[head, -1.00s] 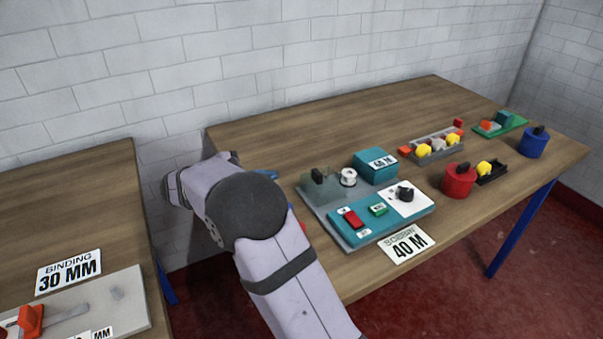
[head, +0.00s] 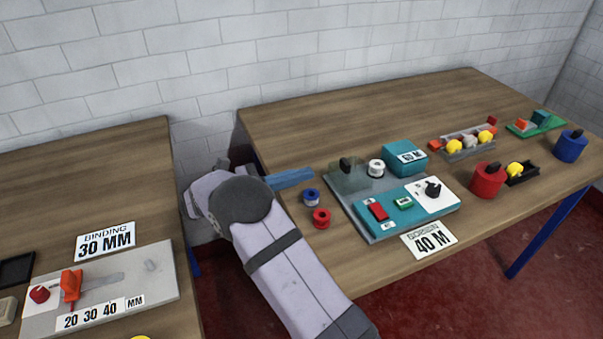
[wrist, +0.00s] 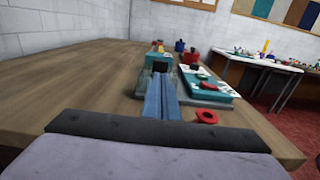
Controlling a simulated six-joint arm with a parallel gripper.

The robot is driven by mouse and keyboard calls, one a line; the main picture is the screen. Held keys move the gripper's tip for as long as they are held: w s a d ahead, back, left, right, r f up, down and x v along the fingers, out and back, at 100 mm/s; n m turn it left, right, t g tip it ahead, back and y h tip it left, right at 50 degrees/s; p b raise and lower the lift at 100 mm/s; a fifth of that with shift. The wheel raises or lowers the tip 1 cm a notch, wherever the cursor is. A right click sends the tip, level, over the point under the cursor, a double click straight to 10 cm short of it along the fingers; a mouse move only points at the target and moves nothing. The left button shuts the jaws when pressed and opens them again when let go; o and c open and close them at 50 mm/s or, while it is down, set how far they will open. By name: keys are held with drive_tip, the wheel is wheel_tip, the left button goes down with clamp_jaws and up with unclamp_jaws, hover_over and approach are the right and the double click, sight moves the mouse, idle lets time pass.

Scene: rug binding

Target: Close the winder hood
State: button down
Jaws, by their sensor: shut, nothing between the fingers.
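The winder (head: 408,208) is a teal unit on a grey base on the right-hand table. Its hood (head: 349,181) is a see-through grey box with a black handle (head: 346,163), at the left rear of the base. A white bobbin (head: 376,168) stands uncovered just right of the hood. My gripper (head: 312,173) has blue fingers, shut and empty, a little left of the hood and pointing towards it. In the wrist view the fingers (wrist: 160,80) point at the hood's black handle (wrist: 160,66). Whether the tips touch the hood cannot be told.
A blue spool (head: 311,197) and a red spool (head: 321,218) lie between my arm and the winder. A teal box (head: 405,159) stands behind the bobbin. A red pot (head: 487,180) and a rack (head: 464,142) are to the right. The table's rear left is clear.

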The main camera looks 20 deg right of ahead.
drive_tip(key=p, duration=0.1)
approach(359, 166)
drive_tip(key=shift+w+d+r, duration=0.1)
drive_tip(key=shift+d+r, duration=0.25)
drive_tip(key=shift+r, duration=0.25)
drive_tip(key=shift+d+r, duration=0.35)
drive_tip(key=shift+r, duration=0.2)
drive_tip(key=d+p, duration=0.1)
drive_tip(key=d, duration=0.7)
drive_tip(key=shift+d, duration=0.25)
drive_tip(key=shift+d+r, duration=0.1)
drive_tip(key=shift+d, duration=0.1)
drive_tip(key=shift+a+p, duration=0.45)
drive_tip(key=shift+a, duration=4.8)
